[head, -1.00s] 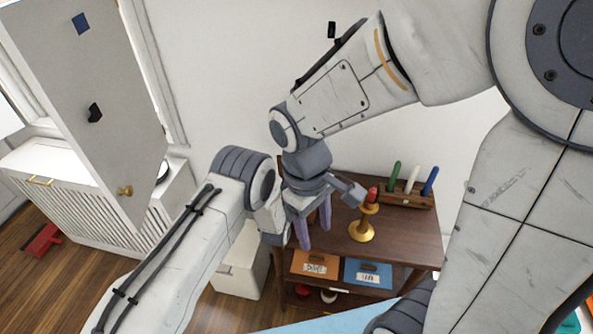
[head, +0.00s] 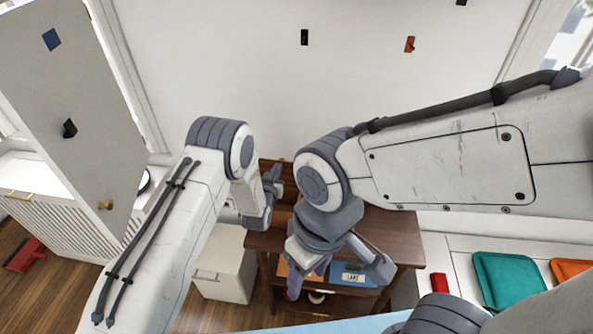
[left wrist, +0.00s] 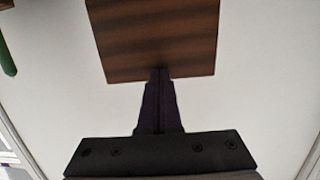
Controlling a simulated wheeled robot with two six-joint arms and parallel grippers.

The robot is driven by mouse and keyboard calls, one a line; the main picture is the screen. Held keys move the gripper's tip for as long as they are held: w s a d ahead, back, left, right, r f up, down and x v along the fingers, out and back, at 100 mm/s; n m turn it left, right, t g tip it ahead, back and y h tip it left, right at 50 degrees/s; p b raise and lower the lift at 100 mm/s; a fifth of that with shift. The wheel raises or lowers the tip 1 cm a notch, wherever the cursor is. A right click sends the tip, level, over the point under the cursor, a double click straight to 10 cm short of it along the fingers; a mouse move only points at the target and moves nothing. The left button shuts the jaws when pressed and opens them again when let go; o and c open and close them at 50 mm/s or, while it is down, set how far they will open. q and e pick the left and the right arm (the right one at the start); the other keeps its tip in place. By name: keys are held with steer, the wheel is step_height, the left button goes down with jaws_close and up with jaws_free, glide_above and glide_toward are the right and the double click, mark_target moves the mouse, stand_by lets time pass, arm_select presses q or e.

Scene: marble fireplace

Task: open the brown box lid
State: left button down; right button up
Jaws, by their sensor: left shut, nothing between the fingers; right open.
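The brown box (head: 288,182) stands at the back left of the dark wooden table (head: 400,240), partly hidden by my arms. In the left wrist view a flat brown wooden panel (left wrist: 155,35), apparently part of the box, is straight ahead. My left gripper (head: 273,177) is shut and empty beside the box. Its fingertips (left wrist: 160,72) overlap the panel's lower edge in the left wrist view; I cannot tell whether they touch. My right gripper (head: 308,283) is open and empty, pointing down, lower and in front of the table.
A blue box with a label (head: 352,275) sits on the table's lower shelf. A white cabinet (head: 225,270) stands left of the table. A teal tray (head: 508,281) and a red block (head: 439,284) lie to the right. A green marker (left wrist: 6,50) shows in the left wrist view.

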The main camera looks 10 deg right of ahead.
arm_select(q)
steer(key=shift+w+d+b, duration=0.15)
steer(key=shift+w+b, duration=0.25)
arm_select(e)
steer(key=shift+f, duration=0.75)
arm_select(q)
steer(key=shift+s, duration=0.1)
